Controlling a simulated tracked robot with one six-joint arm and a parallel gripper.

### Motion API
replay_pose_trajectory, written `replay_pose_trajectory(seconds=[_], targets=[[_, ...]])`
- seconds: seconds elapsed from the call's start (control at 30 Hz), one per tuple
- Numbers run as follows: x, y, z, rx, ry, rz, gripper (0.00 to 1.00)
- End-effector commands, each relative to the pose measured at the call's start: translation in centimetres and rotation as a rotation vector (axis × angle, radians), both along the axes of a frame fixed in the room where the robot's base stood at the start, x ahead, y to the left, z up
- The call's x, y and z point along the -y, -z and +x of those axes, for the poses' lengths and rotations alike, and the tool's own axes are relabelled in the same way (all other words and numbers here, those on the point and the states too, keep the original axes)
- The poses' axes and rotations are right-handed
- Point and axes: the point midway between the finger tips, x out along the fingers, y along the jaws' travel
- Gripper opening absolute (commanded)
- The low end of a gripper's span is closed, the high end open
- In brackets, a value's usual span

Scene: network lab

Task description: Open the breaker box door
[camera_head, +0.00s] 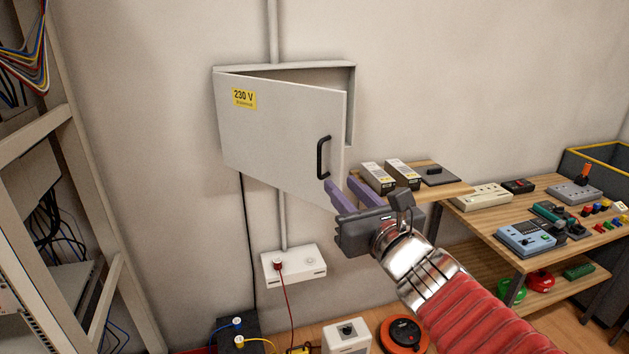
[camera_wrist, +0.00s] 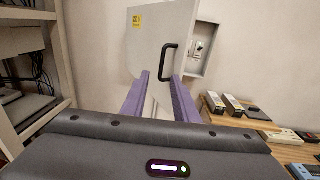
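The grey breaker box (camera_head: 350,105) is fixed to the wall. Its door (camera_head: 270,130) is hinged on the left and stands partly open, swung out from the box on the right. The door has a yellow 230 V label (camera_head: 244,98) and a black handle (camera_head: 323,157) near its free edge. In the wrist view the handle (camera_wrist: 168,62) shows beyond and between the fingertips (camera_wrist: 161,76). Part of the box's inside (camera_wrist: 200,50) shows there.
A wooden shelf (camera_head: 450,189) with boxes stands right of the door, close to my gripper. A workbench (camera_head: 500,235) with devices is further right. A metal rack (camera_head: 60,150) stands at the left. A white socket box (camera_head: 294,263) is on the wall below.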

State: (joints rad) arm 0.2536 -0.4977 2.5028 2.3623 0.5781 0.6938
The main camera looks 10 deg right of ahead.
Motion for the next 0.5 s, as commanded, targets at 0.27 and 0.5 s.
replay_pose_trajectory(seconds=[0.27,0.5], targets=[[0.04,0.02,-0.17,0.000,0.000,0.000,0.27],[-0.30,0.01,-0.22,0.001,-0.011,-0.019,0.16]])
